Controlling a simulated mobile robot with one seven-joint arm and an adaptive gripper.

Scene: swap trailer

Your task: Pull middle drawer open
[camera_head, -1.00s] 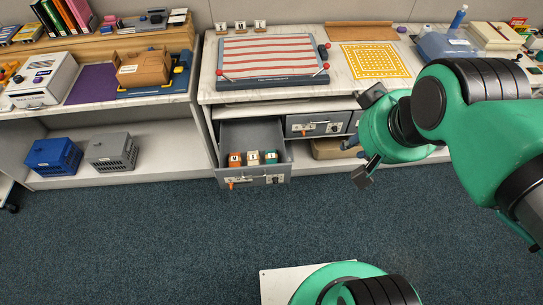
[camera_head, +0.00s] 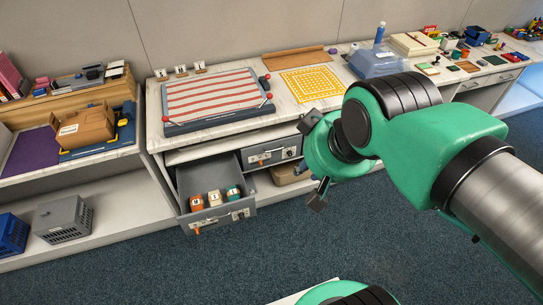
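Under the counter is a row of grey drawers. The left drawer (camera_head: 183,187) is pulled out and holds several small numbered items (camera_head: 214,198), orange, white and teal. The middle drawer (camera_head: 270,156) is shut, and its grey front carries a handle and a small label. Any drawer to its right is hidden behind my green arm. My gripper (camera_head: 313,158) is just to the right of the middle drawer in the picture, nearer the camera. Its two dark fingers stand wide apart with nothing seen between them. No contact with the drawer shows.
The open left drawer juts out over the carpet (camera_head: 215,270). Grey and blue crates sit at lower left.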

